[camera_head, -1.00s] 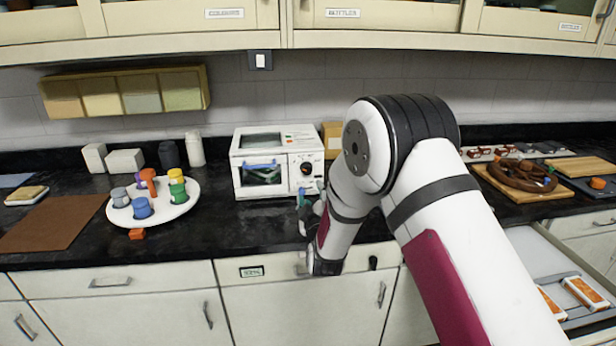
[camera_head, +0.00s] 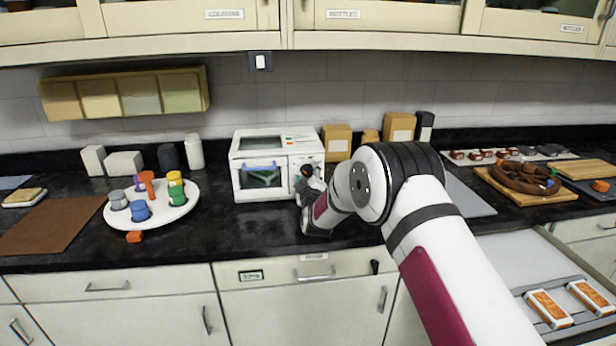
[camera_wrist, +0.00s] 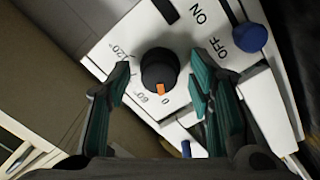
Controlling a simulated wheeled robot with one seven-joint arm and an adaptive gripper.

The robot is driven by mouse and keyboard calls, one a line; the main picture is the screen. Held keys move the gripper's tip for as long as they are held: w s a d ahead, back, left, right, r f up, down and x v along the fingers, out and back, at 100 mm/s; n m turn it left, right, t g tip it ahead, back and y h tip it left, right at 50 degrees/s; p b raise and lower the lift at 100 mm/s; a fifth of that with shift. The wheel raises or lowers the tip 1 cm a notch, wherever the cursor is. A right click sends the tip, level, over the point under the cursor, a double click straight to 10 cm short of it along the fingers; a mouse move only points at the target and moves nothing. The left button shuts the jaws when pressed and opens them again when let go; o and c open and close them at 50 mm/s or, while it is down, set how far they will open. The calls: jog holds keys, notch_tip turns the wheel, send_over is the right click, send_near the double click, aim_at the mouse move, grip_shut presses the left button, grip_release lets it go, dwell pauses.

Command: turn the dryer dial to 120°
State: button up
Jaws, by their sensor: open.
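The dryer (camera_head: 262,164) is a white box with a blue-handled glass door, standing on the black counter against the wall. In the wrist view its white panel (camera_wrist: 205,50) carries a black dial (camera_wrist: 158,68) with an orange pointer mark. The mark lies toward the printed 0, with 60° and 120° printed to the left. In the head view my gripper (camera_head: 306,182) hides the dial.
A white round tray (camera_head: 180,208) with coloured pots stands to the left. Cardboard boxes (camera_head: 336,142) stand right of the dryer. An open drawer (camera_head: 510,252) is at the right. The counter in front of the dryer is clear.

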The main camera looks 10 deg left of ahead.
jog(key=shift+w, duration=0.15)
jog(key=c, duration=1.1)
